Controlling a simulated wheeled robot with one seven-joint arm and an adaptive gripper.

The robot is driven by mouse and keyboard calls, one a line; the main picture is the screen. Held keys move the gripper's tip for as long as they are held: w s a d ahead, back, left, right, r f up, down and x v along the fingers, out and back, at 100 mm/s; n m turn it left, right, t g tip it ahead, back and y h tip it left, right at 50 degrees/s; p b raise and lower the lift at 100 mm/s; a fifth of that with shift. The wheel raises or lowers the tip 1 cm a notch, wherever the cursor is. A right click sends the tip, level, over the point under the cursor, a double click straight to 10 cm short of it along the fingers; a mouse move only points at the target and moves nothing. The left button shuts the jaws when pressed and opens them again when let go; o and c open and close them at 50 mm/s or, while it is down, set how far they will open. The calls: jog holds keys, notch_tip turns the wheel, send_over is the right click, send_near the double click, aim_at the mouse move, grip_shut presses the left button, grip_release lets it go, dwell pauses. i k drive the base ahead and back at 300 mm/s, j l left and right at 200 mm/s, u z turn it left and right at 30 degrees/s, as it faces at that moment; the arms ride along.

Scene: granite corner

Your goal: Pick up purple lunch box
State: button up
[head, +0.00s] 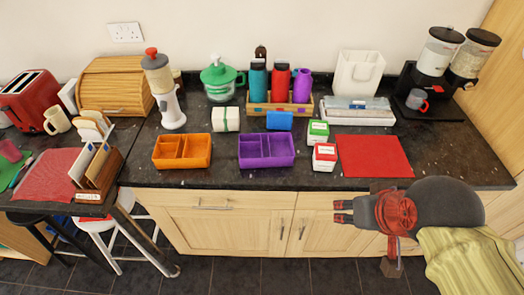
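The purple lunch box (266,163) is an open, divided tray. It rests flat near the front edge of the dark granite counter, about the middle of the view. My gripper (341,211) is at the lower right, in front of the cabinet doors, to the right of the lunch box and apart from it. Its dark finger ends point left, and nothing shows between them. They are too small to tell how far apart they stand.
An orange divided box (182,163) sits left of the purple one. A blue box (279,121) and a white-green roll (225,119) stand behind. Red (325,164) and green (318,139) boxes and a red mat (374,171) lie to the right. A bottle rack (280,109) stands farther back.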

aim_at(266, 150)
jog(key=i+j, duration=0.15)
jog(key=j, duration=0.3)
jog(key=i+j, duration=0.1)
jog(key=j, duration=0.4)
jog(key=i+j+z, duration=0.1)
jog(key=j, duration=0.35)
jog(key=i+j, duration=0.15)
jog(key=j, duration=0.35)
jog(key=i+j, duration=0.1)
jog(key=j, duration=0.35)
